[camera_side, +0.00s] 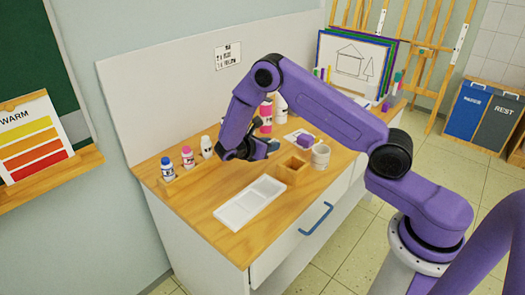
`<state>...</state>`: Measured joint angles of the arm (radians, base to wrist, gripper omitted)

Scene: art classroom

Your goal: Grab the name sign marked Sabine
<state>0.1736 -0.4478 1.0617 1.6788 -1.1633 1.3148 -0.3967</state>
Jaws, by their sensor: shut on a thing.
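My gripper (258,151) is low over the middle of the wooden counter, in front of the bottles. It is shut on a small blue thing (273,145), mostly hidden by the dark fingers. I cannot read any lettering on it, so I cannot tell whether it is the name sign marked Sabine. No sign with that name is legible elsewhere in this view.
A white tray (235,213), a wooden box (291,174) and a pale cup (321,156) stand on the counter (222,239). A purple block (305,142) lies beyond the box. The front left is clear.

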